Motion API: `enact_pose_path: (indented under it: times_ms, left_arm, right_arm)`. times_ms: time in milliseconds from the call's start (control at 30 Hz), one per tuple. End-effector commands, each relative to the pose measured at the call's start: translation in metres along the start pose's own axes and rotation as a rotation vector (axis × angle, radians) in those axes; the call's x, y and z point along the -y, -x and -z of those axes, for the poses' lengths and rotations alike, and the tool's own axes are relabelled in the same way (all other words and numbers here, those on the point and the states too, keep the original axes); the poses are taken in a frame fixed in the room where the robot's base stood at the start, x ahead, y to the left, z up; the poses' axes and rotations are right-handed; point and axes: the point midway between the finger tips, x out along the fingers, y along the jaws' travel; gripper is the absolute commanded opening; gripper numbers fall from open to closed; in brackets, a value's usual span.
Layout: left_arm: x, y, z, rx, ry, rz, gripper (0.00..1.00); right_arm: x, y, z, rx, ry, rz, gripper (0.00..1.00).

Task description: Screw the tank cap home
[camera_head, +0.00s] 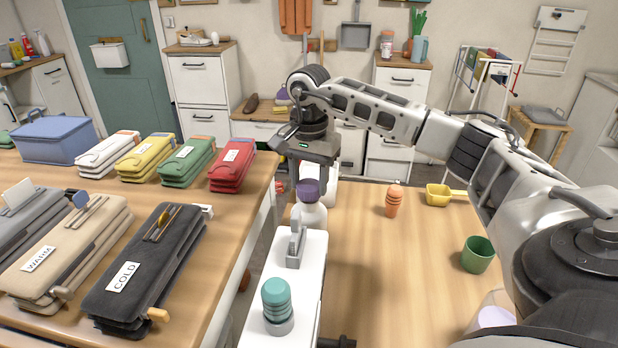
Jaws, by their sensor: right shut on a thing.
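My right gripper (312,178) points down in the middle of the view, its arm reaching in from the right. It is shut on a purple cap (307,190), which sits at the top of a white, bottle-like neck (309,216). The fingers partly hide the cap, and I cannot tell how far it is seated or see its thread. The neck stands at the far end of a narrow white unit (313,262) between two wooden tops. My left gripper does not show.
A grey lever-like fitting (295,246) and a teal ribbed knob (276,298) stand on the white unit, nearer me. An orange ribbed piece (394,201), yellow scoop (438,195) and green cup (477,254) are on the right top. Fabric cases (150,262) crowd the left table.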

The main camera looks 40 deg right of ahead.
Motion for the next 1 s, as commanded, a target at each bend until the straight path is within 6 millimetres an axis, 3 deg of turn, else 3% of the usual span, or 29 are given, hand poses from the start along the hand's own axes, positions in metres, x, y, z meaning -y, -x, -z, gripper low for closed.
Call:
enact_pose_path:
  times_ms: [567,1000]
  left_arm:
    - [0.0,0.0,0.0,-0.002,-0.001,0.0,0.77]
    - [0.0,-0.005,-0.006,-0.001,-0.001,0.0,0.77]
  right_arm:
    - [0.0,-0.002,0.0,0.0,0.0,0.0,0.27]
    - [0.0,-0.015,0.0,0.0,0.0,0.0,0.27]
